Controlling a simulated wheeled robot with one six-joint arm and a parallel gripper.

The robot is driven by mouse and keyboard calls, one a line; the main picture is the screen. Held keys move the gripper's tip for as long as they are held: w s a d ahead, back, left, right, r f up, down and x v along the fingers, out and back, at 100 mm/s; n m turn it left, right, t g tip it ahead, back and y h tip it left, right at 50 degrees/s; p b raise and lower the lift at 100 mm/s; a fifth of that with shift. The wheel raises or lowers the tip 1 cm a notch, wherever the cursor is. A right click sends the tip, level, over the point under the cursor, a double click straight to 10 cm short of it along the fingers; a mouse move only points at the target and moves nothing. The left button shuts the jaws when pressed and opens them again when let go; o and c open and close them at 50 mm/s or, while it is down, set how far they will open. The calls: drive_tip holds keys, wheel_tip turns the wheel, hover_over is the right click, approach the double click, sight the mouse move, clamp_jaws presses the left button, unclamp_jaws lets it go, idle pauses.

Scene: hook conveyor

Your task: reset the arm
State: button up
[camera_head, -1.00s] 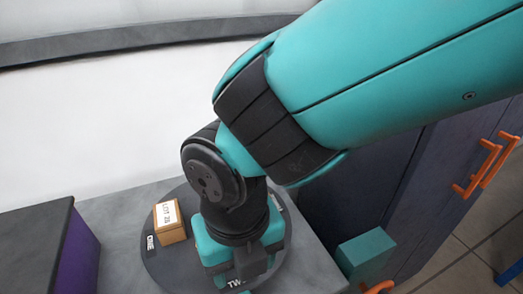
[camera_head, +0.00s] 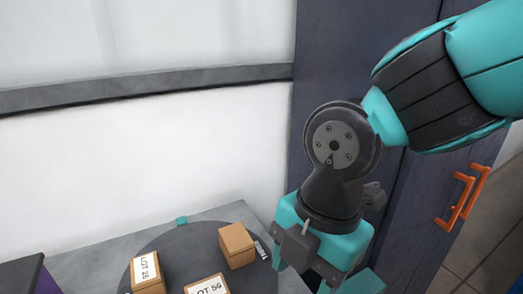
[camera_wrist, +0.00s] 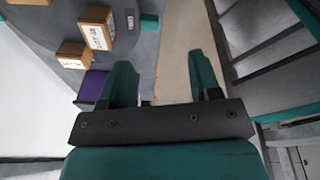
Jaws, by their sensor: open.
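My gripper (camera_head: 325,280) hangs at the lower right of the head view, beside the right edge of a dark round turntable (camera_head: 190,240). In the wrist view my gripper's two teal fingers (camera_wrist: 162,82) stand wide apart with nothing between them. My teal and black arm reaches in from the upper right. Its fingertips are partly cut off by the bottom of the head view.
Small cardboard boxes sit on the turntable: LOT 26 (camera_head: 147,274), LOT 56 (camera_head: 207,287) and one with no label showing (camera_head: 237,246). A dark cabinet with orange handles (camera_head: 461,198) stands at right. A dark-topped purple block (camera_head: 45,283) is at lower left.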

drive_tip(key=s+d+r+m+y, duration=0.1)
drive_tip(key=d+m, duration=0.4)
drive_tip(key=m, duration=0.5)
drive_tip(key=s+d+r+m+y, duration=0.1)
drive_tip(key=d+m, duration=0.3)
drive_tip(key=m, duration=0.5)
drive_tip(key=shift+s+d+r+m+t+y, duration=0.3)
drive_tip(key=shift+s+d+r+m, duration=0.1)
drive_tip(key=shift+s, duration=0.15)
